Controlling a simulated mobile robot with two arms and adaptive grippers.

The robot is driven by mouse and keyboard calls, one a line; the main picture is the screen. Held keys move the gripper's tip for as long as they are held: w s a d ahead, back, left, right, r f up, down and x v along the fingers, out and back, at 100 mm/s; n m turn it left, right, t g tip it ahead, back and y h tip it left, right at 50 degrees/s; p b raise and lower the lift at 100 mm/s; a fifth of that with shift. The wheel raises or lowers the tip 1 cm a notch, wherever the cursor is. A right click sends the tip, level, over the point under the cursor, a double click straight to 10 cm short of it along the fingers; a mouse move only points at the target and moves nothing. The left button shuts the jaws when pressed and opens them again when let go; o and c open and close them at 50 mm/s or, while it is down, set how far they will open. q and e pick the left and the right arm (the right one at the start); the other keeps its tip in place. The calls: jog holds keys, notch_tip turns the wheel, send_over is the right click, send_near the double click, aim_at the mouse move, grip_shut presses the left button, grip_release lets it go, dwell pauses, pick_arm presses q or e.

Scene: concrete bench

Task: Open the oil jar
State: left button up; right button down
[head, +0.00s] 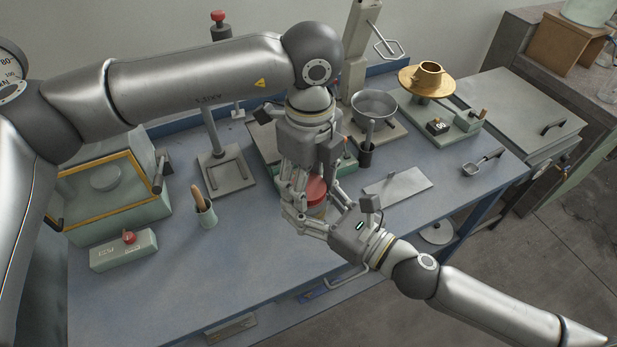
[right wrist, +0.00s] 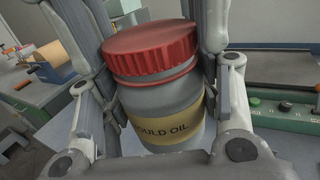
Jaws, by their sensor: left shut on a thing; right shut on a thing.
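The oil jar has a grey body with a yellow label reading "MOULD OIL" (right wrist: 165,133) and a ribbed red lid (head: 317,189). The lid sits on the jar and fills the top of the right wrist view (right wrist: 150,42), with a thin red band just below it. My left gripper (head: 313,182) reaches down from above and is shut on the lid. My right gripper (head: 314,212) comes in from the lower right and is shut around the jar body, its fingers on both sides. Fingers hide much of the jar in the head view. I cannot tell whether its base touches the bench.
A metal plate (head: 397,187) lies right of the jar, near a dark cup (head: 366,155) and a pan (head: 374,105). A small cup with a wooden-handled tool (head: 206,214) stands to the left. The blue bench front (head: 240,275) is clear.

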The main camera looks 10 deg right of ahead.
pick_arm(q)
jog(key=shift+w+a, duration=0.1)
jog(key=shift+a, duration=0.05)
pick_arm(e)
jog(key=shift+w+d, duration=0.1)
dwell(0.4)
pick_arm(q)
jog(key=shift+r, duration=0.1)
jog(key=shift+r, duration=1)
